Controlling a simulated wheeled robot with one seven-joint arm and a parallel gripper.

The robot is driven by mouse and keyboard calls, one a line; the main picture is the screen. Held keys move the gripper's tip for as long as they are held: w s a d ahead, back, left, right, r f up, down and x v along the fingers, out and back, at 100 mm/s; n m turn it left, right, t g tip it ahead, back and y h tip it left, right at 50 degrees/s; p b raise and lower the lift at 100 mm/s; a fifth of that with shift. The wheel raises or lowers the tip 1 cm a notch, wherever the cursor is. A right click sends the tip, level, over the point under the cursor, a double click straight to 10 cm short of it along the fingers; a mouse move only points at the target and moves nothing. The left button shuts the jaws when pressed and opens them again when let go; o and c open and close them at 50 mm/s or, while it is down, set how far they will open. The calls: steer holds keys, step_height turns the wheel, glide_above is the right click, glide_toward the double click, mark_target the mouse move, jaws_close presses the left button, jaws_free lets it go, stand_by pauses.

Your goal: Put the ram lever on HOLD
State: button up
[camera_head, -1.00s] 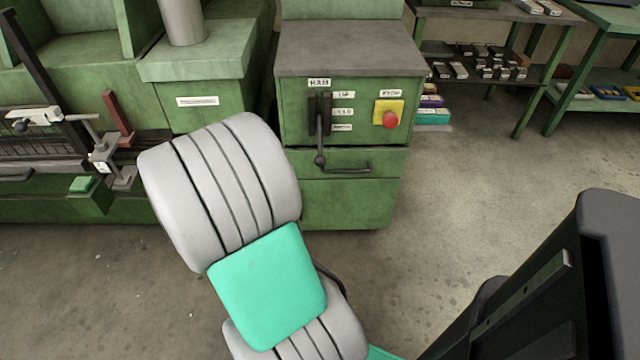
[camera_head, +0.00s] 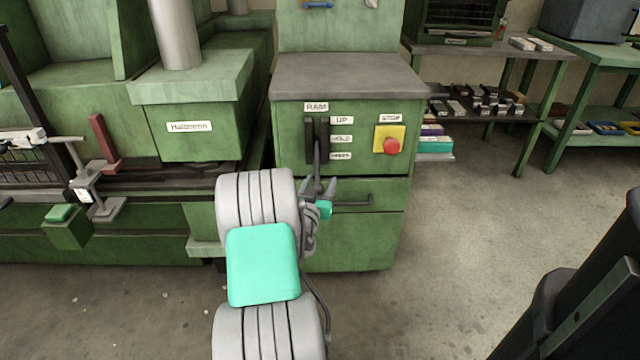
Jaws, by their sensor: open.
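The ram lever (camera_head: 317,160) is a dark rod coming out of a slotted black plate on the front of the green cabinet (camera_head: 355,240). Its lower end hangs down between my gripper's fingers. A RAM label (camera_head: 316,107) is above the slot. Labels UP (camera_head: 342,120), HOLD (camera_head: 341,139) and a lowest one (camera_head: 341,156), too small to read surely, stand to its right. The lever points down, near or below the lowest label. My gripper (camera_head: 320,186) is open, its fingertips on either side of the lever's end. Whether they touch it I cannot tell. The lever's knob is not clearly visible.
A red stop button (camera_head: 392,146) on a yellow plate is right of the labels. A drawer handle (camera_head: 352,199) lies just right of my gripper. The press bed (camera_head: 150,180) is at left. Open floor (camera_head: 460,240) lies to the right.

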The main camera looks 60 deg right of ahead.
jaws_close()
stand_by(0.6)
stand_by(0.8)
